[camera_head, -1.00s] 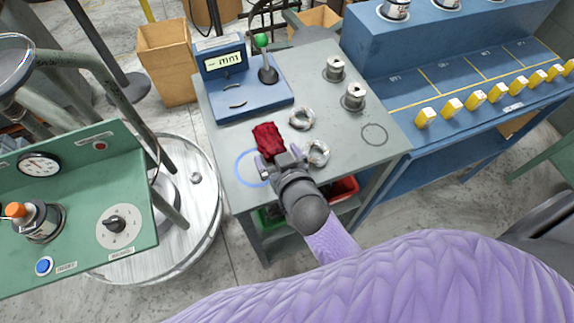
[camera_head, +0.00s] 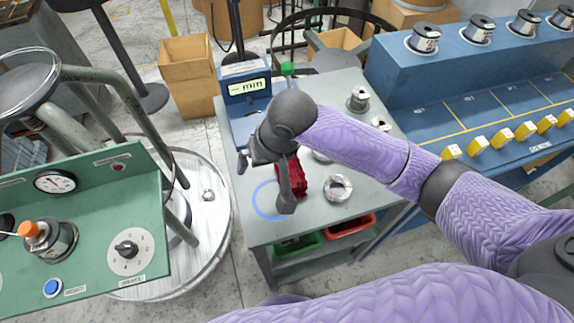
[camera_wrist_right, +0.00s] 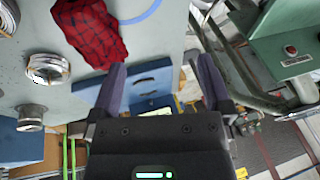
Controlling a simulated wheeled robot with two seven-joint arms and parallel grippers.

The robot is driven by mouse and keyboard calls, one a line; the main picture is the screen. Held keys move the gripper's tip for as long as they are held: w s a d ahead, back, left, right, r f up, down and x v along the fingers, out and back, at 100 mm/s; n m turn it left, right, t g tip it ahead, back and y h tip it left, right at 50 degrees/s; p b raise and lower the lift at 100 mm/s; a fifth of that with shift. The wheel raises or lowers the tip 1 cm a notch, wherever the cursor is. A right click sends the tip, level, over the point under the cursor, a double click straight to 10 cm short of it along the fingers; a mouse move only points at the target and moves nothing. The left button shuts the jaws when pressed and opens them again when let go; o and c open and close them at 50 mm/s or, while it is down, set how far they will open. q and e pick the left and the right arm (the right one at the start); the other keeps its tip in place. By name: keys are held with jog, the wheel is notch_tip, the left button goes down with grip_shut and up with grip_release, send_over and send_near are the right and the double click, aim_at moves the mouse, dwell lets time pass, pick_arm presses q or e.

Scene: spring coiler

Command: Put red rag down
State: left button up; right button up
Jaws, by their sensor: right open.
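The red rag (camera_head: 300,178) lies crumpled on the grey table, beside the blue circle outline (camera_head: 257,205). My right gripper (camera_head: 264,182) is above the table and covers part of the rag in the head view. In the right wrist view the dark plaid rag (camera_wrist_right: 90,32) lies on the tabletop, apart from the fingertips. The right fingers (camera_wrist_right: 160,82) are spread with nothing between them. My left gripper is in neither current view.
A blue gauge with an "mm" display (camera_head: 246,87) stands at the table's back left. Metal coils (camera_head: 338,188) and a spool (camera_head: 358,99) are right of the rag. A green control panel (camera_head: 90,225) stands left. Green and red bins (camera_head: 350,226) sit below the tabletop.

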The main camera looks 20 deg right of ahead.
aim_at(293, 172)
jog(key=d+h, duration=0.1)
jog(key=d+r+g+h, duration=0.1)
jog(key=d, duration=0.1)
jog(key=d+r+g, duration=0.1)
jog(key=d, duration=0.1)
jog(key=shift+d+r+h, duration=0.25)
jog(key=shift+h, duration=0.15)
jog(key=shift+d+g, duration=0.3)
jog(key=shift+d, duration=0.05)
jog(key=f+b, duration=0.1)
jog(key=f, duration=0.2)
jog(key=f+b, duration=0.2)
jog(key=f, duration=0.1)
jog(key=f+b, duration=0.2)
jog(key=f, duration=0.1)
jog(key=shift+s+a+f, duration=0.2)
jog(key=shift+a+f, duration=0.1)
jog(key=shift+f, duration=0.05)
pick_arm(q)
notch_tip(293, 172, down, 5)
jog(key=shift+s+r, duration=0.1)
pick_arm(e)
jog(key=shift+r, duration=0.15)
jog(key=shift+c, duration=0.3)
jog(key=c, duration=1.2)
pick_arm(q)
jog(key=shift+a, duration=0.1)
pick_arm(e)
jog(key=shift+o, duration=0.2)
jog(key=shift+r, duration=0.15)
